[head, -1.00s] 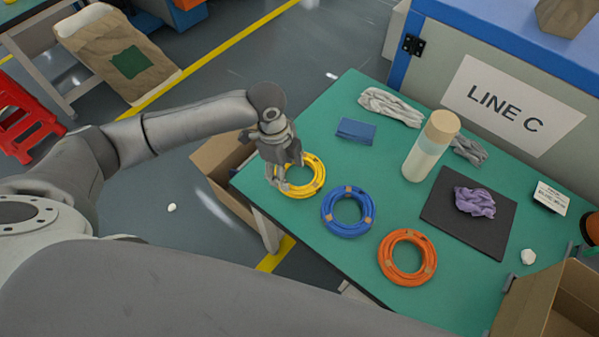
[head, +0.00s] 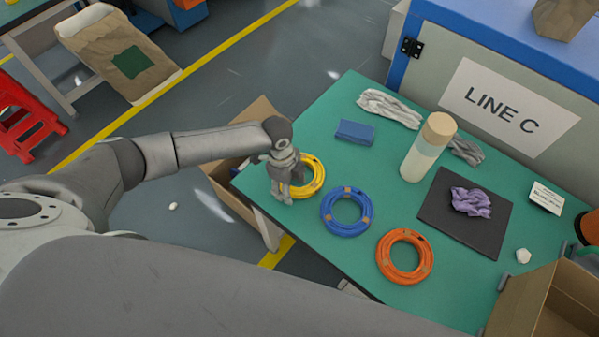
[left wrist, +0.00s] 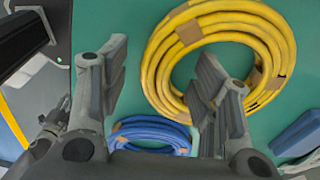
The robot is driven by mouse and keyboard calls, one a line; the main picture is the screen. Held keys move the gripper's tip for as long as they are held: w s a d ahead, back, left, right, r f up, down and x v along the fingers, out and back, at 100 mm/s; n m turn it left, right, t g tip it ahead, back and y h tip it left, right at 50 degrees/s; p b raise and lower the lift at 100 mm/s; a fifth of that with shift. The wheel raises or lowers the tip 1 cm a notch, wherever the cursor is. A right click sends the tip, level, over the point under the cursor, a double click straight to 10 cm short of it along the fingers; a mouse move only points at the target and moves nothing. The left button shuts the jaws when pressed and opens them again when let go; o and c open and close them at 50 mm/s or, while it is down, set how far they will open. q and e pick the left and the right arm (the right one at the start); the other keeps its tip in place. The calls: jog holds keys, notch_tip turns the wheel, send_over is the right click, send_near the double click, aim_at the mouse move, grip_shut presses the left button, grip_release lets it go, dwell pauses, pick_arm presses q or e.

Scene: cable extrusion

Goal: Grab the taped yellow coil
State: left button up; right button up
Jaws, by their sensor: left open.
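The yellow coil (head: 313,178) lies flat on the green table near its left end, with tan tape bands around it. In the left wrist view the yellow coil (left wrist: 274,40) fills the upper right. My left gripper (head: 282,196) is open and empty at the coil's left side. My right gripper is not in view.
A blue coil (head: 347,229) and an orange coil (head: 405,277) lie to the right. A blue cloth (head: 355,132), a bottle (head: 422,160), gloves (head: 390,107) and a black mat (head: 440,213) are farther back. Cardboard boxes stand at the table's left (head: 231,205) and right (head: 513,305).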

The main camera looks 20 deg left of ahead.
pick_arm(q)
jog(key=shift+f, duration=0.4)
jog(key=c, duration=1.2)
jog(key=shift+o, duration=0.2)
jog(key=shift+r, duration=0.1)
